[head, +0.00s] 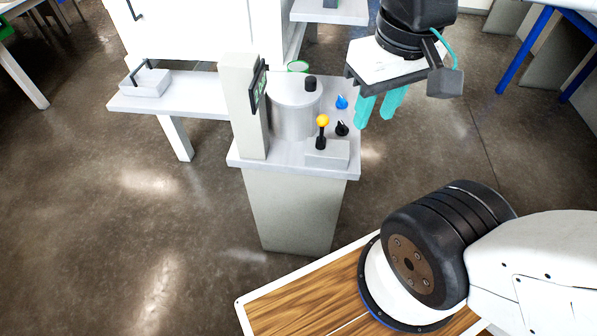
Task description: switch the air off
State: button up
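A small stand (255,159) carries several controls, and I cannot tell from labels which one is for the air. A lever with a yellow ball (323,120) stands nearly upright on a grey box (328,154) at the stand's front right. A blue knob (341,102) and a black knob (342,128) sit to the right of a metal pot (293,108). My gripper (375,119), with teal fingers, hangs just right of the two knobs, apart from them. Its fingers are spread with nothing seen between them.
A grey post (240,105) with a dark display (258,88) rises at the stand's left. The pot has a black piece (310,83) at its rim. A white side bench (195,95) holds a box with a black handle (146,82). Open floor lies to the right.

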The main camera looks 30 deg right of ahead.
aim_at(341, 129)
jog(key=z, duration=1.05)
jog(key=i, duration=0.35)
jog(key=u, duration=0.5)
